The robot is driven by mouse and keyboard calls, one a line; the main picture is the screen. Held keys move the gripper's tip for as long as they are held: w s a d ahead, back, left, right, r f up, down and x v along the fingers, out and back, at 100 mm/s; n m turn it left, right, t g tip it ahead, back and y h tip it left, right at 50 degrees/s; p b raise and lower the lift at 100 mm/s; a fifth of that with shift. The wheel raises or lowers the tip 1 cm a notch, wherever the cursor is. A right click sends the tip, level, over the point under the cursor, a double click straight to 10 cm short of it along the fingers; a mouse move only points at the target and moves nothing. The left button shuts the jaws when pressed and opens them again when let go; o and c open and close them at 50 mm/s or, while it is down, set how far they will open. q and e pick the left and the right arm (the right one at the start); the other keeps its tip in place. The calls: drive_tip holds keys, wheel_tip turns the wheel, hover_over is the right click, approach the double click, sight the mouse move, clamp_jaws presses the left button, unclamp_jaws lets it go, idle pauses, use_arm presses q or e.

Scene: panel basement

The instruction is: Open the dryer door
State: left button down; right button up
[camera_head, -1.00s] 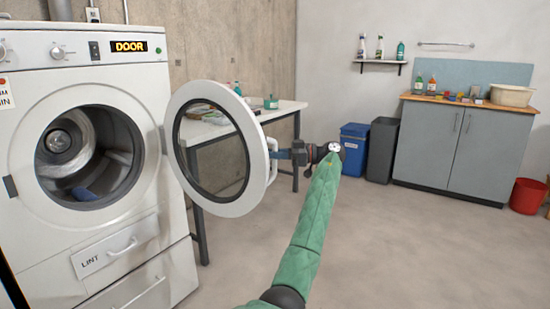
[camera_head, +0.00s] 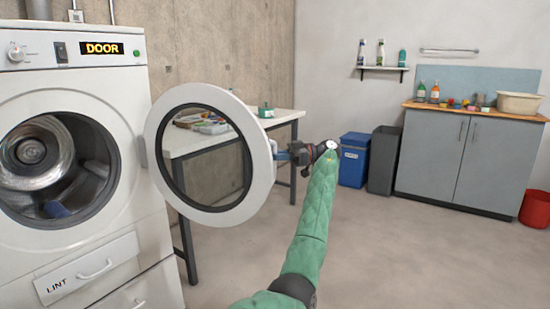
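The white dryer (camera_head: 120,215) stands at the left with its drum opening uncovered and its display reading "DOOR". Its round door (camera_head: 168,190), a white ring around dark glass, stands well open, swung out to the right. The fingertips are small and partly hidden by the handle and the wrist.
A table (camera_head: 285,115) with small items stands behind the door by the concrete wall. A blue bin (camera_head: 354,165) and a dark grey bin (camera_head: 384,165) stand beside a grey cabinet (camera_head: 470,165). A red bucket (camera_head: 535,209) is at the right edge. The floor right of my arm is clear.

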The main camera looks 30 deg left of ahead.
use_arm(q)
drive_tip(key=shift+f, duration=0.1)
drive_tip(key=c, duration=1.4)
unclamp_jaws()
drive_tip(key=shift+v, duration=3.95)
